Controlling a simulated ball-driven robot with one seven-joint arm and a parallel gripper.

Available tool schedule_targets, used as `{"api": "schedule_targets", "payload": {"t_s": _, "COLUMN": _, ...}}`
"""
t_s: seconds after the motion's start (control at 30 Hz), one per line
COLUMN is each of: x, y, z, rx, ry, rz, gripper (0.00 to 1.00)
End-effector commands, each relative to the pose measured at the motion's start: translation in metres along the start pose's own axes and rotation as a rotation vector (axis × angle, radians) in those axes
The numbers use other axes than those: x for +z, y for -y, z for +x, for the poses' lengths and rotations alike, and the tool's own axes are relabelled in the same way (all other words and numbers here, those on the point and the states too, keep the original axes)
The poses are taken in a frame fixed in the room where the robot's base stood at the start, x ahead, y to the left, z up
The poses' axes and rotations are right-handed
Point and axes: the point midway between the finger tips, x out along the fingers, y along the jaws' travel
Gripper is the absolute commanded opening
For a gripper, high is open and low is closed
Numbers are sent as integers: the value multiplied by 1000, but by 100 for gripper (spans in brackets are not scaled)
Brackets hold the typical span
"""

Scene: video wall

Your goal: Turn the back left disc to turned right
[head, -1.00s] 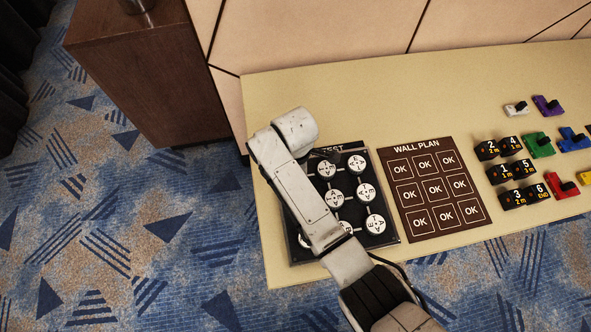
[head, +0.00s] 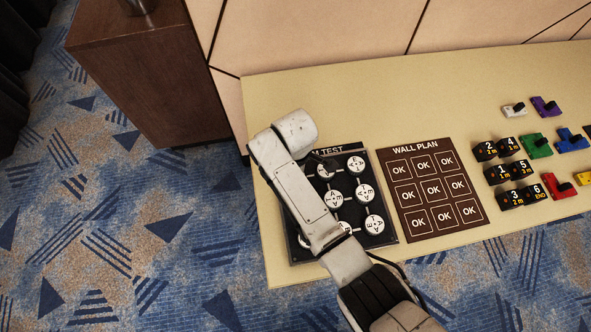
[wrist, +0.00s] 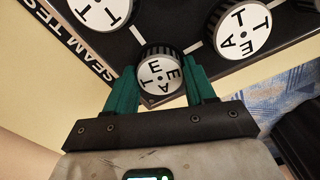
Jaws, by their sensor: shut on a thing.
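The board (head: 390,239) is a black panel with white lettered discs. In the head view my arm covers its left side and hides the back left disc. In the wrist view, the back left disc (wrist: 161,75) sits at the board's corner by the SEAM TEST lettering. It has a white face with black letters and a dark ribbed rim. My gripper (wrist: 162,82) is shut on this disc, with one teal finger on each side of its rim. Another disc (wrist: 97,10) lies beyond it to the upper left, and one (wrist: 243,30) to the right.
A brown WALL PLAN panel (head: 445,224) with OK squares lies right of the board. Black numbered blocks (head: 500,148) and coloured pieces (head: 537,146) lie farther right on the cream table (head: 300,93). A dark wood cabinet (head: 150,80) stands at the left behind the table.

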Motion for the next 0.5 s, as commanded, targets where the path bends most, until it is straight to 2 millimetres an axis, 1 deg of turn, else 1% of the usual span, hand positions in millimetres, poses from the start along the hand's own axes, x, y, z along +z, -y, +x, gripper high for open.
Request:
{"api": "schedule_targets", "payload": {"t_s": 0.03, "x": 0, "y": 0, "z": -2, "rx": 0, "ry": 1, "rz": 42, "gripper": 24}}
{"api": "schedule_targets", "payload": {"t_s": 0.5, "x": 0, "y": 0, "z": -2, "rx": 1, "ry": 0, "rz": 488, "gripper": 24}}
